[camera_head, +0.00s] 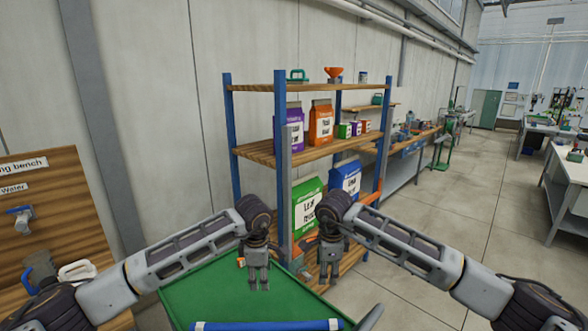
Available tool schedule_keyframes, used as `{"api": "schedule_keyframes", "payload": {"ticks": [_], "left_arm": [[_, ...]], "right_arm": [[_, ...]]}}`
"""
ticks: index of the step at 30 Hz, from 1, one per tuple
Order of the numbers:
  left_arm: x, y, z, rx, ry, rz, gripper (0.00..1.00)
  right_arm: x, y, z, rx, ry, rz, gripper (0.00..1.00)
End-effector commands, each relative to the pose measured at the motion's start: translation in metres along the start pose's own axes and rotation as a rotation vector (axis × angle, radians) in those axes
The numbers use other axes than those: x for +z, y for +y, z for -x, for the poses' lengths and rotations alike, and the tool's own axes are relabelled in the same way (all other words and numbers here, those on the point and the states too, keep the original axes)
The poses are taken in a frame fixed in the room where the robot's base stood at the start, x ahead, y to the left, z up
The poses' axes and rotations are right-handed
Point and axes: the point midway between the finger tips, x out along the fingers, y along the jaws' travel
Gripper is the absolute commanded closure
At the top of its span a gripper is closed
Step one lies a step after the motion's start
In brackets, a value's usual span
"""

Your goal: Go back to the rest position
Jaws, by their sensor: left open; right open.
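My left gripper (258,287) is open and empty. It points down over the far part of a green tray-like surface (200,290). My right gripper (329,280) is open and empty, pointing down near the right far edge of that surface, close to the shelf. Both arms reach in from the lower corners and bend at the wrists, with the two grippers side by side. I see nothing between the fingers of either one.
A shelf rack (262,152) with blue posts stands just ahead, holding orange (320,122), purple, green (307,206) and blue bags. A wooden bench (60,230) with a tap is at left. Open floor (480,200) lies to the right, with worktables beyond.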

Motion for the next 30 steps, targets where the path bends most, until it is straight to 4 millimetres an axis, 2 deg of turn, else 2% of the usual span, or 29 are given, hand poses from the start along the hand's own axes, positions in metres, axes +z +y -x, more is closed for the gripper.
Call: {"api": "schedule_keyframes", "payload": {"ticks": [1, 7, 30], "left_arm": [[0.000, 0.002, 0.011, 0.000, 0.000, 0.000, 0.51], [0.000, 0.005, 0.030, 0.000, 0.000, 0.000, 0.51], [0.000, 0.008, 0.052, 0.000, 0.000, 0.000, 0.51]], "right_arm": [[0.000, -0.002, 0.011, 0.000, 0.000, 0.000, 0.51], [0.000, -0.005, 0.029, 0.000, 0.000, 0.000, 0.51], [0.000, -0.009, 0.052, 0.000, 0.000, 0.000, 0.51]]}}
